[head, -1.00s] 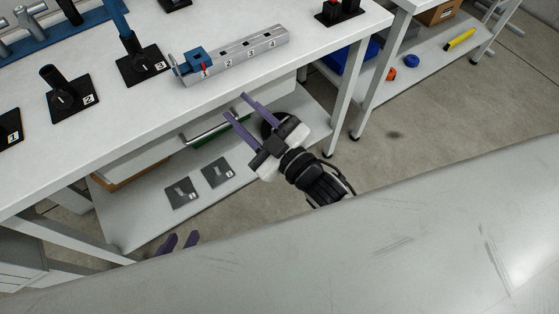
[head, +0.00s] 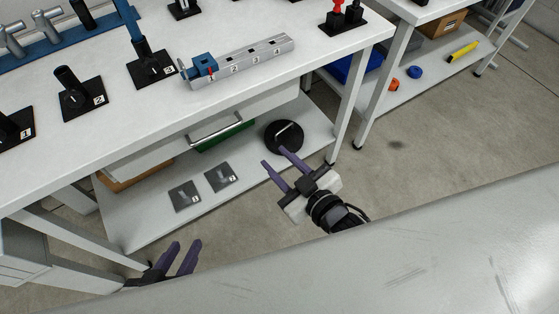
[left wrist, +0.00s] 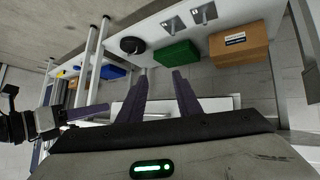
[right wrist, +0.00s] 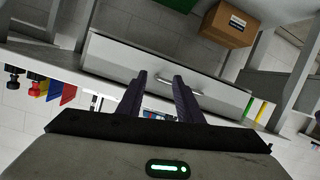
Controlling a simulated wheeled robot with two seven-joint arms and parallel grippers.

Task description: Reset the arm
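My left gripper (head: 182,258) is low at the left of the head view, in front of the workbench. Its two purple fingers are apart and empty, which also shows in the left wrist view (left wrist: 160,74). My right gripper (head: 279,163) hangs in front of the bench, below tabletop level, near the black round disc (head: 284,137) on the lower shelf. Its fingers are apart with nothing between them, as the right wrist view (right wrist: 160,76) shows. It also appears at the left of the left wrist view. My arms are partly hidden behind a large grey surface in the head view.
The white workbench (head: 320,45) carries numbered black stands and a grey rail (head: 250,62) with a blue block (head: 204,66). A drawer handle (head: 215,130) sits below the tabletop. A second table stands at right, with open floor (head: 420,160) before it.

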